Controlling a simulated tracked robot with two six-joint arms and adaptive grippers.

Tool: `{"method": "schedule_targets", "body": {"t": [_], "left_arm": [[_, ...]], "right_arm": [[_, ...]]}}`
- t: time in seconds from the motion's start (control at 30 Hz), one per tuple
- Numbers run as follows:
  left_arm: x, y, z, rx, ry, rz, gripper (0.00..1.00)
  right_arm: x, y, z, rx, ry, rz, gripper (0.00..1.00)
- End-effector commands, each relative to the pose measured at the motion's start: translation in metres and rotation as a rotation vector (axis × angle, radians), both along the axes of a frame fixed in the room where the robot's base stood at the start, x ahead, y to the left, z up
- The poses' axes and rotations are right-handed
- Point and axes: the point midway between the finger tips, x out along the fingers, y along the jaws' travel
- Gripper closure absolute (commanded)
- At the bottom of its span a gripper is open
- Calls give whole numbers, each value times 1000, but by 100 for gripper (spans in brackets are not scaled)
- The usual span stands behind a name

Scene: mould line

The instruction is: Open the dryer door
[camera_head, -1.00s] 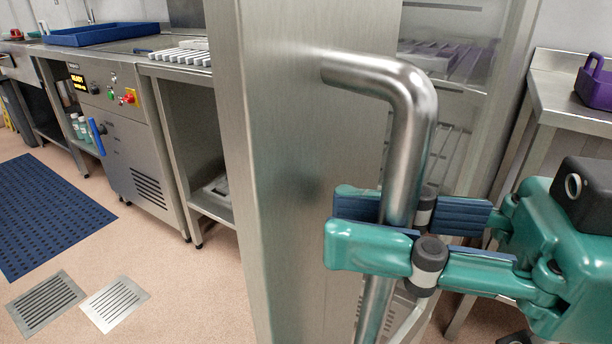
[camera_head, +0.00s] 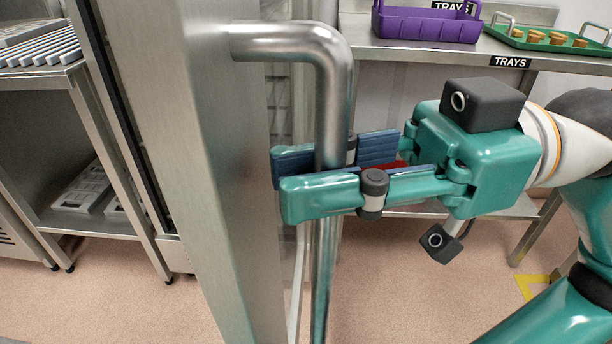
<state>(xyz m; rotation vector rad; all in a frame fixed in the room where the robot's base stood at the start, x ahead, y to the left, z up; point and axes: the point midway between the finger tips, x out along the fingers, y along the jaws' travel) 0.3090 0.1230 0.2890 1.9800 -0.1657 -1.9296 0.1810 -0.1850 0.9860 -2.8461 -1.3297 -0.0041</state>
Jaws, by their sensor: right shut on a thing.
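The dryer door (camera_head: 215,200) is a tall brushed-steel panel left of centre, seen at a steep angle. A dark strip runs down its left side. Its handle (camera_head: 334,90) is a thick steel bar, bent at the top where it joins the door, and runs down vertically. My right gripper (camera_head: 322,172), teal with blue finger pads, comes from the right and is shut around the handle's upright part. The fingers hide a short length of the bar. How far the door stands from its frame cannot be told clearly. My left gripper is not in view.
A steel table labelled TRAYS (camera_head: 400,55) stands behind at the right, with a purple tray (camera_head: 425,24) and a green tray (camera_head: 540,42) of small brown pieces. A steel bench (camera_head: 30,80) stands at the left. Open floor (camera_head: 420,285) lies below my gripper.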

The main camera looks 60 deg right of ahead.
Motion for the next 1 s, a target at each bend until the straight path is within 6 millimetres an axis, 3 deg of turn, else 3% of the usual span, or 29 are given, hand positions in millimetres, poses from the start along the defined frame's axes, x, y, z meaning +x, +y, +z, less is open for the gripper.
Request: {"method": "schedule_targets", "body": {"t": [0.2, 0.23, 0.4, 1.0], "left_arm": [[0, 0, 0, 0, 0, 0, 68], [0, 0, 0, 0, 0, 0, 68], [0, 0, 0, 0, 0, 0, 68], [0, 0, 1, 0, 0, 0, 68]], "right_arm": [[-1, -2, 2, 2, -2, -10, 100], [-1, -2, 1, 2, -2, -10, 82], [-1, -3, 1, -1, -1, -12, 57], [-8, -9, 1, 1, -2, -12, 57]]}}
